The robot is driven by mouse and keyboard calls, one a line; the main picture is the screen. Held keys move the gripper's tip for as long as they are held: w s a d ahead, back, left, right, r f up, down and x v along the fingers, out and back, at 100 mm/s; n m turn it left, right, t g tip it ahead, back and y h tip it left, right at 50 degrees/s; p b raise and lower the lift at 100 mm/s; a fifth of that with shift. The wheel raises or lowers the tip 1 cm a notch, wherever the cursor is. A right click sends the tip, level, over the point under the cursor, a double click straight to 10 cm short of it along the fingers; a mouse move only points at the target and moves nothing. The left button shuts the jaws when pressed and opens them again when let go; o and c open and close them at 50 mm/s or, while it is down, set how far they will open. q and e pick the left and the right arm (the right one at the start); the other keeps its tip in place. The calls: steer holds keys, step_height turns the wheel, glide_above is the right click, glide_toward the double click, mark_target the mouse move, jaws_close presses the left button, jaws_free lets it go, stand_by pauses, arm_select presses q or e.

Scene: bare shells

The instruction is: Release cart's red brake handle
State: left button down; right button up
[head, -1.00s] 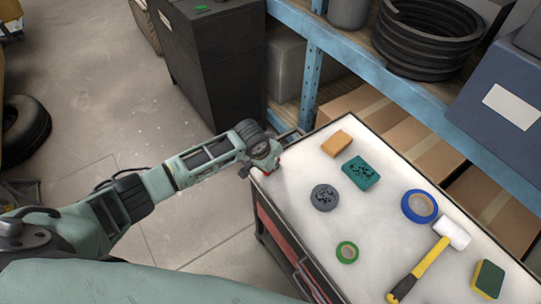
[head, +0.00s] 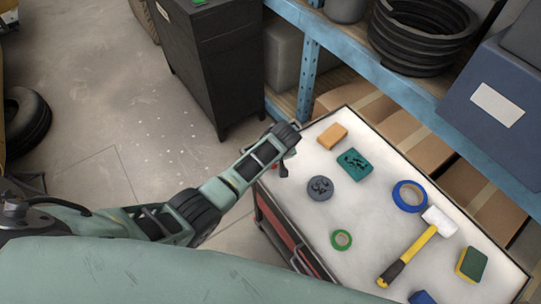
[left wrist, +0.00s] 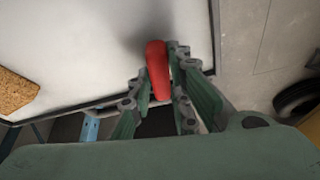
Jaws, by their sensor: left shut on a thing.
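The cart (head: 320,228) has a pale top with a dark rim, and its near side shows red drawer fronts. The red brake handle (left wrist: 157,72) stands at the cart's edge in the left wrist view, between the two fingers of my left gripper (left wrist: 159,66). The gripper is shut on it. In the head view my left gripper (head: 283,158) is at the cart's far left corner, and only a small bit of red shows beneath it. The handle's lower end is hidden. My right gripper is not in view.
A blue shelf (head: 390,75) stands behind. Floor is open at left.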

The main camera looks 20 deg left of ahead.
arm_select(q)
steer(key=shift+n+g+y+b, duration=0.3)
steer(key=shift+n+b, duration=0.1)
steer(key=shift+n, duration=0.9)
steer(key=shift+w, duration=0.1)
steer(key=c, duration=1.6)
jaws_free()
steer(key=shift+c, duration=0.2)
steer(key=shift+r, duration=0.1)
steer(key=v, duration=1.2)
steer(key=shift+d, duration=0.1)
